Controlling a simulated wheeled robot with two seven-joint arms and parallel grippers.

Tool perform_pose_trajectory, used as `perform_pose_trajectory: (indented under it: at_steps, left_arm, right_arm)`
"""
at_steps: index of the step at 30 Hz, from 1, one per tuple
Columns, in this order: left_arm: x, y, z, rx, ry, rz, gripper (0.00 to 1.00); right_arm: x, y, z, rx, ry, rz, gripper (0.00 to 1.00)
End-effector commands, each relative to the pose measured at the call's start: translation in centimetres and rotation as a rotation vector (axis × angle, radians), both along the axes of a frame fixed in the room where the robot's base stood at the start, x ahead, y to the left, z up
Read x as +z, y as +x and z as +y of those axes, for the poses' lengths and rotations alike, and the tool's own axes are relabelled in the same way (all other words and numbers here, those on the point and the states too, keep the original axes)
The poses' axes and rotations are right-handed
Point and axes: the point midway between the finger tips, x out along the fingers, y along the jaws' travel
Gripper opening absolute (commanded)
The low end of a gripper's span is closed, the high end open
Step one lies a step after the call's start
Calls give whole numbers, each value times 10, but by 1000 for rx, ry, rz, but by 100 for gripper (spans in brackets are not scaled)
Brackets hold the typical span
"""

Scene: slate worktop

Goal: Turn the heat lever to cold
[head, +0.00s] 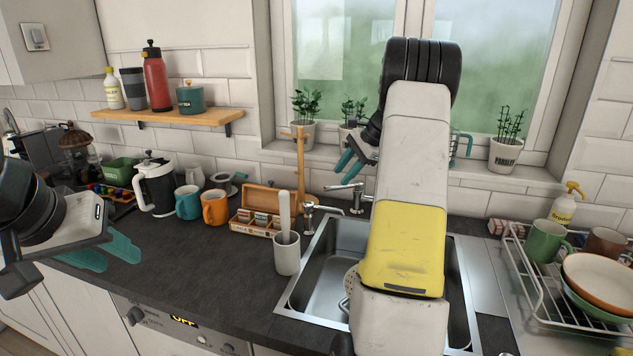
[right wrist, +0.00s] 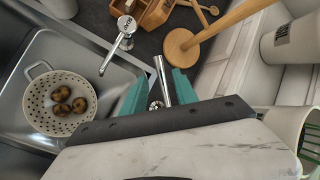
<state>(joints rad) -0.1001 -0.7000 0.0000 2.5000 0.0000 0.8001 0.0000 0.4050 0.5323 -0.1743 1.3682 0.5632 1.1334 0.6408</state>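The chrome mixer tap (head: 347,187) stands at the back edge of the sink (head: 318,290). My right arm hides part of it in the head view. In the right wrist view a chrome lever (right wrist: 162,80) rises between the teal fingers of my right gripper (right wrist: 158,92). The fingers are apart, with gaps visible beside the lever. In the head view the right gripper (head: 352,152) is above the tap. No hot or cold marking is readable on the lever. My left gripper (head: 104,254) is at the left, its fingers apart and empty, over the counter's front edge.
A wooden stand (right wrist: 185,45) is close to the right gripper. A colander (right wrist: 40,112) with potatoes sits in the sink. A white pot (head: 286,258), wooden box (head: 277,198) and dish rack (head: 540,285) flank the sink.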

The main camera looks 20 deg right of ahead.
Motion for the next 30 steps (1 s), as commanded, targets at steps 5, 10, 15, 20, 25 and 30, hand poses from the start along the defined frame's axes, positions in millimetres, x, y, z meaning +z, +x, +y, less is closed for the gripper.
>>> perform_pose_trajectory:
  at_steps: [5, 10, 15, 20, 25, 30]
  left_arm:
    - [0, 0, 0, 0, 0, 0, 36]
    - [0, 0, 0, 0, 0, 0, 36]
    - [0, 0, 0, 0, 0, 0, 36]
    - [0, 0, 0, 0, 0, 0, 36]
    - [0, 0, 0, 0, 0, 0, 36]
    - [0, 0, 0, 0, 0, 0, 36]
  right_arm:
    - [16, -7, -8, 0, 0, -1, 35]
    - [19, -8, -9, 0, 1, 0, 35]
    - [19, -8, -9, 1, 1, 0, 29]
    - [22, -4, -2, 110, -74, -35, 0]
    - [37, 8, 13, 500, -338, -148, 0]
    - [58, 24, 27, 944, -621, -251, 0]
